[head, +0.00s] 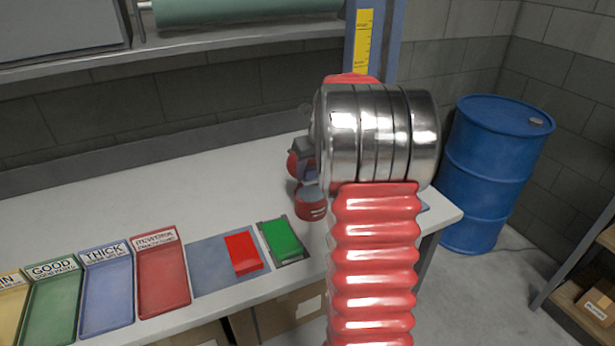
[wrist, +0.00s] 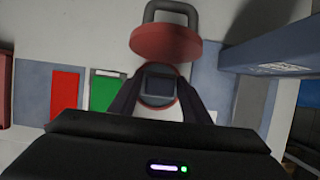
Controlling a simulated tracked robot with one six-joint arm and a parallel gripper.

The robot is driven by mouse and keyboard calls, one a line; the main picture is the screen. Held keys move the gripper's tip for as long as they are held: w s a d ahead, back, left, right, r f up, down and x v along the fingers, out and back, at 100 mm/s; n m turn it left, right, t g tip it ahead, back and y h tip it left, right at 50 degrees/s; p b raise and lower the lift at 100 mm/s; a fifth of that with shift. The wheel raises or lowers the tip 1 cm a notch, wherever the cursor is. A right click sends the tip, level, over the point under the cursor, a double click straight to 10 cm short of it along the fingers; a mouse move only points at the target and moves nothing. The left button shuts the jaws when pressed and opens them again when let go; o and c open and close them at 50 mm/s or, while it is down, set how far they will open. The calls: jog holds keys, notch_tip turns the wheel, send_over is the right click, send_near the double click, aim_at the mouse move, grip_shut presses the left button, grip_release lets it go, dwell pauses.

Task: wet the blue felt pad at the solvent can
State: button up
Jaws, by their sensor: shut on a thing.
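The solvent can (head: 311,207) is a short red can standing on the bench, partly beside my arm in the head view. In the wrist view its round red rim (wrist: 158,105) shows below my fingers. A red disc with a grey handle (wrist: 165,42), seemingly its lid, stands beyond. My gripper (wrist: 160,90) is shut on a small dark blue-grey block, seemingly the blue felt pad (wrist: 159,83), lined up over the can's opening. I cannot tell whether the pad touches the can. In the head view my arm hides most of the gripper.
A green pad (head: 282,240) in a frame and a red pad (head: 243,253) on a grey-blue mat (head: 210,265) lie left of the can. Labelled trays, including a red one (head: 160,278), line the bench front. A blue post (head: 389,50) rises behind; a blue drum (head: 490,165) stands right.

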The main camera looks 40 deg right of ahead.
jog(key=shift+r, duration=1)
jog(key=shift+s, duration=0.1)
